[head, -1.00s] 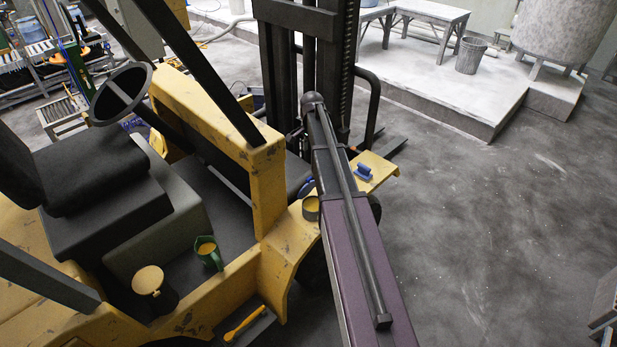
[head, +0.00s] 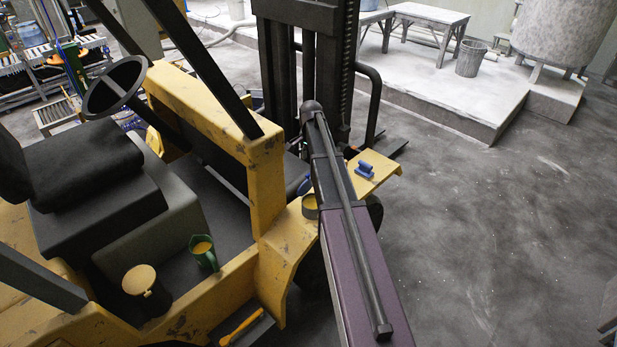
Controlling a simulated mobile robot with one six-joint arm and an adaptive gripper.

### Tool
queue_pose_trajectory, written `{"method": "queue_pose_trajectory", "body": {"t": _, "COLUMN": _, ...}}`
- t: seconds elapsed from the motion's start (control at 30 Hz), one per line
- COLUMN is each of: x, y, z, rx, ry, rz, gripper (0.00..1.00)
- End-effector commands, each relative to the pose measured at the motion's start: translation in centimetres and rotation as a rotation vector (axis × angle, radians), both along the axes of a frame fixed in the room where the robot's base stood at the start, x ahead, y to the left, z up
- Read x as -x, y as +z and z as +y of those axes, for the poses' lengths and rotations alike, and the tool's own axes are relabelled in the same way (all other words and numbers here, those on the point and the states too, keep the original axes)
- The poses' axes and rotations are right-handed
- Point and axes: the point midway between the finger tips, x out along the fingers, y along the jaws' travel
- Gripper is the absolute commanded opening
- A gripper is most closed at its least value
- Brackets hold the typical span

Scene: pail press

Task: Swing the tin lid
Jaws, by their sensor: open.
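A dark tin (head: 158,299) with a round yellow top (head: 139,279) stands on the step of a yellow forklift, at the lower left of the head view. The yellow disc looks like its lid, but I cannot tell how it is joined or whether it is open. A green jug (head: 204,252) with yellow inside stands just right of it. A small round tin (head: 310,206), yellow inside, sits on the forklift's fender beside my purple arm. My gripper is not in view; my arm reaches up the middle and its far end is hidden.
The forklift (head: 266,190) fills the left, with its steering wheel (head: 115,87), seat and dark mast (head: 276,70). A yellow-handled tool (head: 241,325) lies on the lower step. A blue-handled object (head: 365,170) sits on the front ledge. Grey floor (head: 490,230) is open at right.

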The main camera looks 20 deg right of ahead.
Motion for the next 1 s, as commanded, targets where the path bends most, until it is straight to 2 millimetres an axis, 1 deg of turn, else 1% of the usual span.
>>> {"method": "queue_pose_trajectory", "body": {"t": 0.03, "x": 0.0, "y": -0.8, "z": 0.0, "rx": 0.000, "ry": 0.000, "rz": 0.000, "gripper": 0.52}}
{"method": "queue_pose_trajectory", "body": {"t": 0.6, "x": -0.2, "y": -5.2, "z": 0.1, "rx": 0.000, "ry": 0.001, "rz": 0.000, "gripper": 0.52}}
{"method": "queue_pose_trajectory", "body": {"t": 0.8, "x": -0.3, "y": -6.4, "z": 0.2, "rx": 0.000, "ry": 0.001, "rz": 0.000, "gripper": 0.52}}
{"method": "queue_pose_trajectory", "body": {"t": 1.0, "x": -0.3, "y": -6.9, "z": 0.2, "rx": 0.000, "ry": 0.001, "rz": 0.000, "gripper": 0.52}}
